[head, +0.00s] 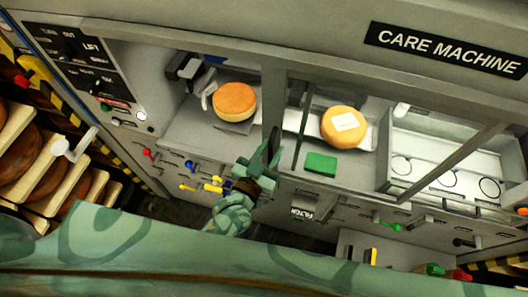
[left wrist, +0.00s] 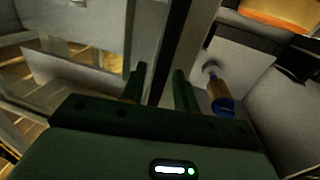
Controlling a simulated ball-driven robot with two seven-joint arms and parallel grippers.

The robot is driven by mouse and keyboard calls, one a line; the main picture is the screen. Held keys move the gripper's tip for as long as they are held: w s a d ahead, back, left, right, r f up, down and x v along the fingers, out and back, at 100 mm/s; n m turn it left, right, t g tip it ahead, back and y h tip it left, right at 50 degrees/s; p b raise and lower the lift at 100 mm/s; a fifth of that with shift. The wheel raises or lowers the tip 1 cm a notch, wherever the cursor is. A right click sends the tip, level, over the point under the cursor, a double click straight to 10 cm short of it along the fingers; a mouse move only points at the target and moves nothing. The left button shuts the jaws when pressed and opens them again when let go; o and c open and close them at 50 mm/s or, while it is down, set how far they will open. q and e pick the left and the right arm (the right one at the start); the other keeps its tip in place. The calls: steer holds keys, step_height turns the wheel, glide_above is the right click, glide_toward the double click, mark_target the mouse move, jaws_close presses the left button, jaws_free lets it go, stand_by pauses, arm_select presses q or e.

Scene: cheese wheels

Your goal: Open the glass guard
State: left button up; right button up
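The machine's front has a wide opening with grey framing and clear panes; I cannot tell exactly where the glass guard's pane ends. A grey upright bar (head: 273,98) of this front stands by my left gripper (head: 262,164). In the left wrist view, my left gripper (left wrist: 159,88) has its two dark green fingers apart, and a dark upright bar (left wrist: 172,50) runs between them. I cannot tell whether either finger touches the bar. A thin dark green upright edge (head: 302,130) stands to the right. My right gripper is not in view.
Inside the machine are an orange cheese wheel (head: 234,101), a labelled cheese wheel (head: 343,127) and a green block (head: 321,164). Coloured levers (head: 200,184) line the lower front. A control panel (head: 85,62) is at left, beside shelves of cheese wheels (head: 22,150).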

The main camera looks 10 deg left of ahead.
arm_select(q)
steer(key=b+v, duration=0.2)
steer(key=v, duration=1.4)
steer(key=shift+b, duration=0.3)
steer(key=s+a+f+g+y+b, duration=0.2)
steer(key=s+a+f+g+b, duration=0.5)
steer(key=f, duration=1.1)
steer(key=s+a+f+g+y+b, duration=0.15)
steer(key=s+f+g+b, duration=0.3)
steer(key=s+f, duration=0.95)
steer(key=s+a+f+g+y+b, duration=0.1)
steer(key=s+a+f+g+b, duration=0.4)
steer(key=f, duration=1.7)
steer(key=w+f+b, duration=0.3)
steer(key=f+b, duration=0.3)
steer(key=shift+w+a+f+m, duration=0.25)
steer(key=shift+a+f+m, duration=0.05)
steer(key=shift+a+f, duration=0.1)
